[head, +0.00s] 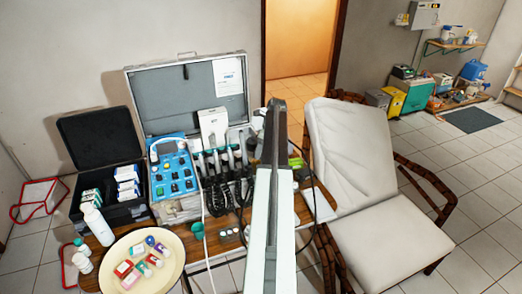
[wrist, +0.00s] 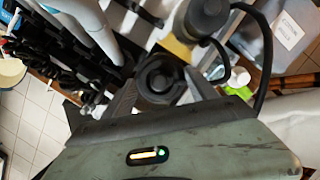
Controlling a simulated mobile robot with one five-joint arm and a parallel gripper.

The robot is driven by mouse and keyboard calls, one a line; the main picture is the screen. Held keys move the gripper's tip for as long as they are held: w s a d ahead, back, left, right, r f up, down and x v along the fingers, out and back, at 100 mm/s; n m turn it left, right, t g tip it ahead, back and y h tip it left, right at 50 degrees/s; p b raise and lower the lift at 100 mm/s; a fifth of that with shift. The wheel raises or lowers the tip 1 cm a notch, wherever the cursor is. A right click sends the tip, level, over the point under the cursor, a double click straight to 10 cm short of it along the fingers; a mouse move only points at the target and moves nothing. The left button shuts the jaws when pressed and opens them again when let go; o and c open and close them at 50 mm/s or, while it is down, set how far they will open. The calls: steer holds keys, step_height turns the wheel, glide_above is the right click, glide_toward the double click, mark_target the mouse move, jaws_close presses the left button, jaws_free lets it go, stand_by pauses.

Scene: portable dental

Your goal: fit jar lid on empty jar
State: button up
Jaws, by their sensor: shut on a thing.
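In the wrist view my gripper (wrist: 160,85) is shut on a dark round piece with a raised ring, which looks like the jar lid (wrist: 161,77). It sits between the two grey fingers. In the head view my arm rises up the middle and hides most of the gripper and the lid. I cannot single out the empty jar with certainty.
A cream plate (head: 112,252) holds small boxes and bottles. A black case (head: 100,140) is at left; a padded chair (head: 350,150) is at right.

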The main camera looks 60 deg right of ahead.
steer(key=shift+f, duration=0.3)
steer(key=shift+f+b, duration=0.45)
steer(key=shift+b, duration=0.1)
steer(key=shift+f, duration=0.15)
stand_by(0.4)
steer(key=o, duration=1.4)
